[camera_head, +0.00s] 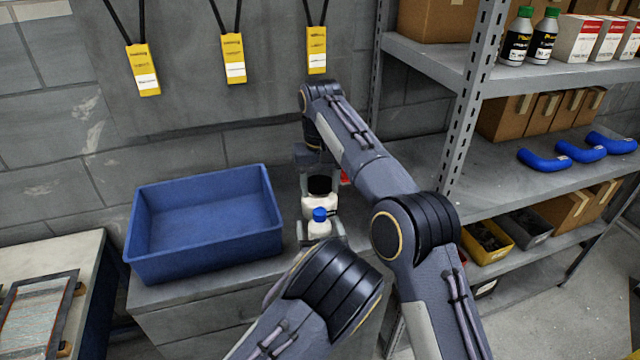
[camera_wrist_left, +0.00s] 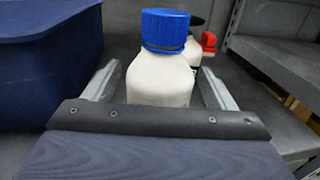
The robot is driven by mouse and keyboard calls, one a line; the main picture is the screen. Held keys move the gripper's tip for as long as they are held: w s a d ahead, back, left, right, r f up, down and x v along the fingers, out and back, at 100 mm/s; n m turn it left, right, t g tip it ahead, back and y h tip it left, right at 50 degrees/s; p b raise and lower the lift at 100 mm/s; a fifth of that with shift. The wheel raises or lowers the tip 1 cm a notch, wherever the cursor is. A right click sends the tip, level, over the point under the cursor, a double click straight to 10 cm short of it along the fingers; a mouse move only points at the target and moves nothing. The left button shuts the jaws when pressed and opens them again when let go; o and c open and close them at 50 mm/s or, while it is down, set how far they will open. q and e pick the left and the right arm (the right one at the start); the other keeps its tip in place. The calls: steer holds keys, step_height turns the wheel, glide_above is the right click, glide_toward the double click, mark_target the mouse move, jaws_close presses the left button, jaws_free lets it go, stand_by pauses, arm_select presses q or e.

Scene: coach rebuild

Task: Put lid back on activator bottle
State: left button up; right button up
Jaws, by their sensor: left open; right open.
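A white bottle with a blue cap (camera_head: 319,227) stands upright on the grey bench top; it also shows large in the left wrist view (camera_wrist_left: 160,80). My left gripper (camera_head: 320,238) is open, with its fingers (camera_wrist_left: 158,90) on either side of this bottle's body. Behind it stands a second white bottle (camera_head: 313,204) with a dark round top, partly hidden; its edge also shows in the left wrist view (camera_wrist_left: 194,50). My right gripper (camera_head: 320,182) is open above and around the second bottle's top. I cannot tell which bottle is the activator or whether the dark top is a lid.
A blue tray (camera_head: 205,262) stands empty left of the bottles. A small red object (camera_wrist_left: 208,41) sits right of the second bottle. A grey metal shelf (camera_head: 450,75) with boxes, bottles and blue hoses (camera_head: 545,160) rises on the right. Yellow tags (camera_head: 143,70) hang on the wall.

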steer(key=shift+f+b, duration=0.75)
steer(key=shift+f, duration=0.15)
arm_select(q)
steer(key=s+d, duration=0.1)
steer(key=s, duration=0.5)
steer(key=shift+s, duration=0.25)
